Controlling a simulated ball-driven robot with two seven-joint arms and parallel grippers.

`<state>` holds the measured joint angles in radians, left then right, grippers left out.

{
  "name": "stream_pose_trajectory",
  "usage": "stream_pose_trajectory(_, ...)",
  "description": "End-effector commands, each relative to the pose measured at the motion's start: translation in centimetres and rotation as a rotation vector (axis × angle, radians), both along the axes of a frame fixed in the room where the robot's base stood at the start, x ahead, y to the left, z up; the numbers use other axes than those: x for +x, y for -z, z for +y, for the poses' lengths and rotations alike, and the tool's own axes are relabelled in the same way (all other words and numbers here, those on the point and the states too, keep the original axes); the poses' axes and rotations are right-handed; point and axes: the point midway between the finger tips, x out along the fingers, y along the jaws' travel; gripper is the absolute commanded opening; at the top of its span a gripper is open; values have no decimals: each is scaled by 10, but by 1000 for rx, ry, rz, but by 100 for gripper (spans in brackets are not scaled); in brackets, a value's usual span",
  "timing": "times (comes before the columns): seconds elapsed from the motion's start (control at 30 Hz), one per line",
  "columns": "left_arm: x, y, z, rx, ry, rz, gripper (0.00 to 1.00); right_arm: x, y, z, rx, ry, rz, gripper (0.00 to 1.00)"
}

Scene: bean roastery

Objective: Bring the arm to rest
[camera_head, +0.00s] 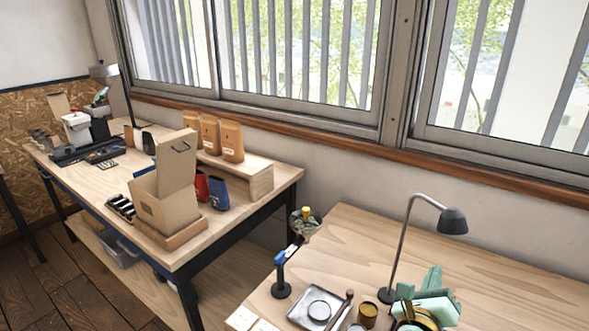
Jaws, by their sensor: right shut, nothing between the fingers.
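My right gripper (428,297) shows as pale mint-green parts at the bottom right, over the near table (480,275). It is shut and holds nothing. It sits right of the lamp's base, close to a round brass-coloured vessel (417,321) with dark items in it; whether they touch I cannot tell. Most of the right arm is out of the picture. My left gripper is not in view.
A desk lamp (396,250) rises left of the gripper. The table's right part is clear. A second table holds an open cardboard box (165,195).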

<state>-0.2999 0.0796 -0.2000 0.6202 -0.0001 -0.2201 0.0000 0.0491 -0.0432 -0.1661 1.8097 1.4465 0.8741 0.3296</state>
Motion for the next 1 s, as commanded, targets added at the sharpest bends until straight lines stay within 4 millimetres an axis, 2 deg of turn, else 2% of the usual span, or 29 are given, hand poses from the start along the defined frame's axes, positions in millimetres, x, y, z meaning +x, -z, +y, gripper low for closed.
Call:
stream_pose_trajectory(0.03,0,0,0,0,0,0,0,-8,-21,15,-234,-88,-2,0)
stream_pose_trajectory(0.1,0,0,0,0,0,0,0,-19,-42,47,-590,-217,16,0)
stream_pose_trajectory(0.17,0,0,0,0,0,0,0,-31,-46,77,-898,-324,56,0)
stream_pose_trajectory(0.2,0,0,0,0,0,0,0,-41,-41,97,-1102,-394,95,0)
stream_pose_trajectory(0.27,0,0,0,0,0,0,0,-58,-24,121,-1404,-499,170,0)
stream_pose_trajectory(0.33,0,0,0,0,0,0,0,-80,6,136,-1744,-621,290,0)
stream_pose_trajectory(0.4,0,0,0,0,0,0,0,-103,39,135,-2035,-736,427,0)
stream_pose_trajectory(0.5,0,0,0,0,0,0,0,-134,75,116,-2348,-879,628,0)
stream_pose_trajectory(0.6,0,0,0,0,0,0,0,-162,98,88,-2571,-1002,823,0)
stream_pose_trajectory(0.7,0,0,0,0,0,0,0,-188,109,56,-2737,-1118,1023,0)
stream_pose_trajectory(0.73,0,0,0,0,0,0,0,-196,111,47,2683,1114,-1048,0)
stream_pose_trajectory(0.93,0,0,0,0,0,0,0,-246,106,-14,2226,1040,-1130,0)
stream_pose_trajectory(0.97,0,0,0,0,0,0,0,-249,112,-16,2194,1047,-1127,0)
stream_pose_trajectory(1.0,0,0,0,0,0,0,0,-245,131,-11,2206,1078,-1107,0)
